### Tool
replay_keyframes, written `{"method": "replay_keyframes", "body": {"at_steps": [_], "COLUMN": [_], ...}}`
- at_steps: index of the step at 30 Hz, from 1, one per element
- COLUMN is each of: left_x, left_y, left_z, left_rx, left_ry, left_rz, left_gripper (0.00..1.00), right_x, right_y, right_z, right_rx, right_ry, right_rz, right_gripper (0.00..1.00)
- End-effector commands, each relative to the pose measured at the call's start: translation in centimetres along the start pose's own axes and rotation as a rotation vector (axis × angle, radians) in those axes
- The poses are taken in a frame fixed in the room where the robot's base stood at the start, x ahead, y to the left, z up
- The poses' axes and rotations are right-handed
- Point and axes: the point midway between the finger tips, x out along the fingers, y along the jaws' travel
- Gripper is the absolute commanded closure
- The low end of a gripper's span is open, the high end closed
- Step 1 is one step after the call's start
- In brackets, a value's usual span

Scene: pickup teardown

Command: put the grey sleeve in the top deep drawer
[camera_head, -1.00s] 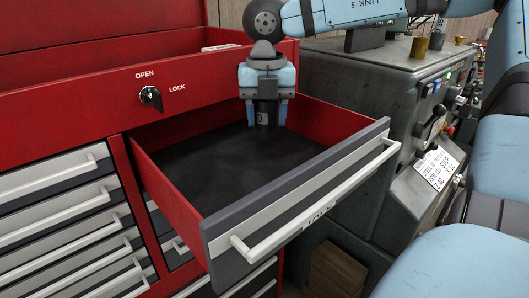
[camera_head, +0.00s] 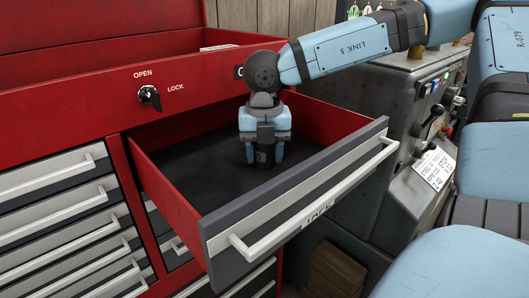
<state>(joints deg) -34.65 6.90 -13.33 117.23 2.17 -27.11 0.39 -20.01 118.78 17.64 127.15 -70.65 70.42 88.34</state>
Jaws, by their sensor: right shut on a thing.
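The open deep drawer (camera_head: 190,163) sticks out of the red tool cabinet, with a dark floor, red side walls and a grey front. My right gripper (camera_head: 263,160) points down inside the drawer, towards its right side. It is shut on the grey sleeve (camera_head: 263,157), a small dark grey cylinder that shows between the fingers. The sleeve is low in the drawer; I cannot tell whether it touches the floor. My left gripper is not in view.
The drawer's front has a long pale handle (camera_head: 318,212). A lock knob (camera_head: 149,96) sits on the red panel above. Closed shallow drawers (camera_head: 60,225) are at the left. A grey machine (camera_head: 375,125) with levers stands at the right. The drawer's left part is bare.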

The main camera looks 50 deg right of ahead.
Motion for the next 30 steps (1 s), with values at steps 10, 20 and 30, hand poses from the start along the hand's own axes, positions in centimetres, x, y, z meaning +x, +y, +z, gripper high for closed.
{"method": "replay_keyframes", "body": {"at_steps": [10,20,30], "left_x": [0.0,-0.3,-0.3], "left_y": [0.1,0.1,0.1], "left_z": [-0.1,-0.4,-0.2], "left_rx": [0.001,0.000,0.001], "left_ry": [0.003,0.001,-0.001], "left_rz": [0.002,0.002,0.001], "left_gripper": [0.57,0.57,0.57], "right_x": [0.2,-2.3,-9.6], "right_y": [0.0,0.1,0.0], "right_z": [0.0,0.1,0.0], "right_rx": [0.000,0.001,0.000], "right_ry": [0.000,-0.004,-0.003], "right_rz": [0.000,0.003,0.001], "right_gripper": [0.27,0.27,0.27]}}
